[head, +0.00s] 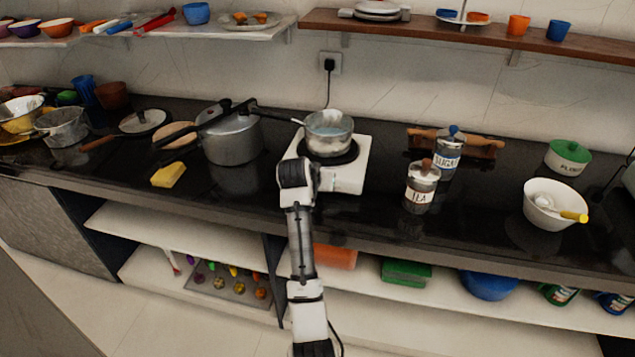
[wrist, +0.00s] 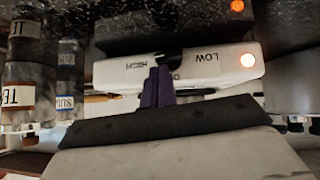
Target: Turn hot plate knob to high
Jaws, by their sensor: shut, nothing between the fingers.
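The white hot plate (head: 349,176) stands on the black counter with a glass pot (head: 330,133) on its dark burner. In the wrist view, the picture is upside down and the hot plate's front panel (wrist: 115,74) carries the words HIGH and LOW. A dark knob (wrist: 170,57) sits between them, partly hidden by my fingers; its exact setting cannot be told. A small orange-red light (wrist: 247,60) glows beside LOW. My gripper (wrist: 157,76) is shut and empty, its purple fingertips at the knob; contact cannot be told. In the head view my wrist hides the fingertips and the knob.
A pressure cooker (head: 232,137) stands left of the hot plate, its handle reaching near the glass pot. TEA (head: 421,194) and SUGAR (head: 450,160) jars stand to the right. A yellow sponge (head: 169,175) lies left near the counter edge. A plug (head: 329,65) is in the wall.

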